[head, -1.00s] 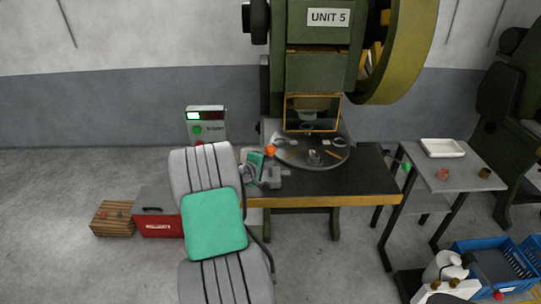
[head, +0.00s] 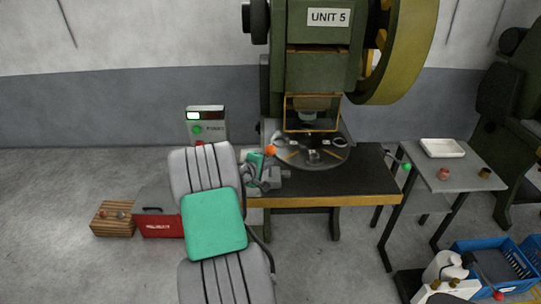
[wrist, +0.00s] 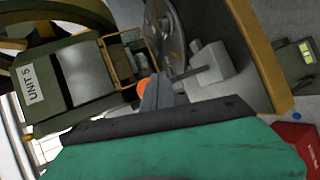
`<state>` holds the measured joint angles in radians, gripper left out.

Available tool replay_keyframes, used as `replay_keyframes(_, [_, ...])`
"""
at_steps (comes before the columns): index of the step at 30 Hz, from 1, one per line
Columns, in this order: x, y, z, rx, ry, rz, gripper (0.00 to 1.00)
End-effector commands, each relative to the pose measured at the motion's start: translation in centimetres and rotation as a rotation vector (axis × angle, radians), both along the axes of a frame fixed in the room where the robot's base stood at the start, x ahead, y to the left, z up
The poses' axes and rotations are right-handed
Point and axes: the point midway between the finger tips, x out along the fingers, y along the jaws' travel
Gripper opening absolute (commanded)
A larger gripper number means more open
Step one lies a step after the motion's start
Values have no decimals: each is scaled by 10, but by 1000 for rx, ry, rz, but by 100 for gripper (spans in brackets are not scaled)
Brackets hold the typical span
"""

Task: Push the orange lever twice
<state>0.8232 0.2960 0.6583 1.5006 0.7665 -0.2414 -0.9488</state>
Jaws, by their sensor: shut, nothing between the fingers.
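The orange lever knob (head: 271,151) shows at the left edge of the press's round plate in the head view. It also shows in the wrist view (wrist: 144,86), partly hidden behind my fingers. My gripper (head: 276,177) is low beside the lever, over the left end of the dark press table (head: 350,183). In the wrist view my gripper (wrist: 158,85) is shut with nothing in it, its tips close to the orange knob. I cannot tell whether they touch it. The round plate (head: 318,160) holds several small parts.
The green press (head: 315,72) marked UNIT 5 stands behind the table. A control box (head: 206,125) with a green light is at the left. A red box (head: 158,225) and wooden crate (head: 113,218) are on the floor. A side table (head: 450,170) with a white tray stands right.

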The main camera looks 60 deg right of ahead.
Motion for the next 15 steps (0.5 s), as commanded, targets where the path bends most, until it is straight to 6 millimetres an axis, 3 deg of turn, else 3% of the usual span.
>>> replay_keyframes(15, [3, -7, 2, 0, -1, 0, 0])
